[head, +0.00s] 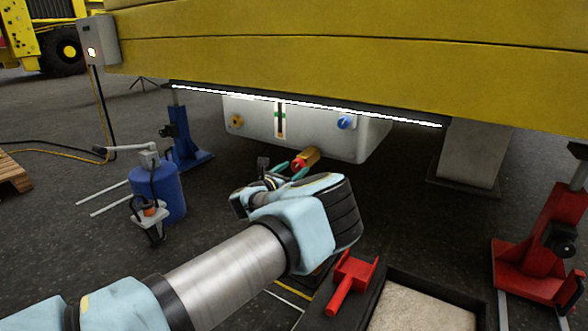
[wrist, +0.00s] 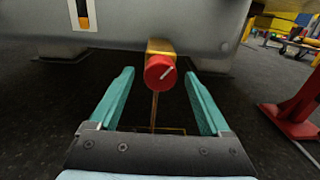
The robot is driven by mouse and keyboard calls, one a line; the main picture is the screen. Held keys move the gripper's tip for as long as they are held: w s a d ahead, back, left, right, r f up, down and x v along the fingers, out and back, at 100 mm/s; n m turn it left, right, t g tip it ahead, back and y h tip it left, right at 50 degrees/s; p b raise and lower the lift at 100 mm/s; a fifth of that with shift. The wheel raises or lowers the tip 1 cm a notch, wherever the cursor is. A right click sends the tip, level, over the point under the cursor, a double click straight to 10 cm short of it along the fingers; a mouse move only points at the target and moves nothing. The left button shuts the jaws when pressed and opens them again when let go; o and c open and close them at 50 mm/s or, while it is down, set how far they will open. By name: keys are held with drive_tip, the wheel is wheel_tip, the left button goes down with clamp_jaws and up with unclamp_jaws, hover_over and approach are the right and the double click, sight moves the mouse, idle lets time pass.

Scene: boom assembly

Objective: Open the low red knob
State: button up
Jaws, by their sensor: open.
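The low red knob (wrist: 160,73) is round with a pale slanted mark on its face. It sits on the end of a yellow-brass fitting (wrist: 160,47) below the grey tank (head: 300,125). In the head view the red knob (head: 298,164) is partly hidden by my gripper. In the wrist view my gripper (wrist: 160,82) is open, with its teal fingers to the left and right of the knob. I see gaps on both sides, and no contact shows. In the head view my gripper (head: 284,172) is at the knob, below the tank's front.
The tank's face carries an orange knob (head: 237,121), a blue knob (head: 345,123) and a sight gauge (head: 280,120). The yellow boom (head: 350,45) spans overhead. A blue canister (head: 158,193) and blue jack (head: 186,145) stand left, a red jack (head: 540,245) right. A sand-filled tray (head: 425,310) is in front.

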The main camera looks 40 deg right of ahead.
drive_tip(key=p+v, duration=0.3)
drive_tip(key=v, duration=0.7)
drive_tip(key=w+a+r+n+t+y+p, duration=0.25)
drive_tip(key=w+a+n+t+y, duration=0.65)
drive_tip(key=w+a+n, duration=1)
drive_tip(key=s+a+r+n+g+y+p, duration=0.15)
drive_tip(key=a+n+y, duration=0.25)
drive_tip(key=a+n, duration=0.6)
drive_tip(key=a+r+n+g+y, duration=0.1)
drive_tip(key=a+n+g+y, duration=0.4)
drive_tip(key=a, duration=0.8)
drive_tip(key=s+a+r+n+g+p, duration=0.1)
drive_tip(key=s+a+r+n+g, duration=0.1)
drive_tip(key=s+a+r+n, duration=0.45)
drive_tip(key=s+a+r+n+g, duration=0.1)
drive_tip(key=s+a+r+n, duration=0.2)
drive_tip(key=s, duration=0.6)
drive_tip(key=s+a+r+n+g+p, duration=0.1)
drive_tip(key=s+a+r+n+g, duration=0.1)
drive_tip(key=s+a+r+n, duration=0.4)
wheel_tip(320, 180, up, 36)
drive_tip(key=s+d+p, duration=0.1)
drive_tip(key=s+p, duration=0.1)
drive_tip(key=p, duration=3.6)
drive_tip(key=shift+d+f+h, duration=0.2)
drive_tip(key=shift+d+h, duration=0.1)
